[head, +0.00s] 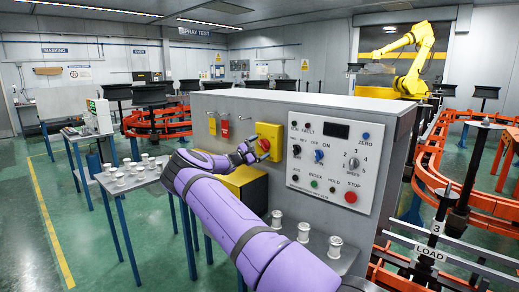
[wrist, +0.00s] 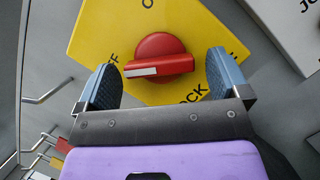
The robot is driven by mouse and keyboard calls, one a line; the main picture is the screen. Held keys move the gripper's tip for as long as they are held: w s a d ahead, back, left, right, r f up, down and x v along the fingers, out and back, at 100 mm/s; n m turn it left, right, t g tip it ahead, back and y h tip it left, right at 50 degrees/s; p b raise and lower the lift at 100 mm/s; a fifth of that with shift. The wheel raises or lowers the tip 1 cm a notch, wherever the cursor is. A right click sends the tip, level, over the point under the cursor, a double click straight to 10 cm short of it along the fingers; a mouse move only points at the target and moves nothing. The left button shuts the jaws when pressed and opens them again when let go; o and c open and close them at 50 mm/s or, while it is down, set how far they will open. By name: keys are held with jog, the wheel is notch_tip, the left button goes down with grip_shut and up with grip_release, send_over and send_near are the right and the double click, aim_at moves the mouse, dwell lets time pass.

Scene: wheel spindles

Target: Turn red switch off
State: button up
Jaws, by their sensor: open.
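The red rotary switch (wrist: 158,58) sits on a yellow plate (wrist: 200,25) in the wrist view. Its handle lies nearly level in the picture, with the white-marked end to the left, near partly covered letters reading "FF". More letters show at the top edge and "OCK" at lower right. My gripper (wrist: 163,82) is open, with one blue-padded finger on each side of the switch and visible gaps between. In the head view, my gripper (head: 246,153) is at the yellow plate (head: 274,133), just left of the red switch (head: 264,145). I cannot tell whether it touches the plate.
A control panel (head: 335,155) with knobs and a red stop button is right of the plate. Red and yellow tags (head: 225,128) hang on hooks to its left. A yellow box (head: 243,184) is below.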

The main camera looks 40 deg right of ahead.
jog(key=v, duration=1)
jog(key=shift+a, duration=0.4)
jog(key=shift+f, duration=0.1)
jog(key=s+a+r+m+y, duration=0.25)
jog(key=s+r+y, duration=0.2)
jog(key=s, duration=0.35)
jog(key=s+a+r+m+y, duration=0.2)
jog(key=s+r+m+y, duration=0.2)
jog(key=s+y, duration=0.25)
jog(key=s+a+r+t+y, duration=0.3)
jog(key=s+a+r+y, duration=0.15)
jog(key=s+a, duration=0.6)
jog(key=s+a+r+t+y, duration=0.3)
jog(key=s+a+r, duration=0.2)
jog(key=s+a, duration=0.5)
jog(key=s+a+t+y, duration=0.2)
jog(key=s+a+t, duration=0.1)
jog(key=s+a, duration=1)
jog(key=shift+s+r+t, duration=0.15)
jog(key=shift+s+t, duration=0.25)
jog(key=shift+s, duration=0.3)
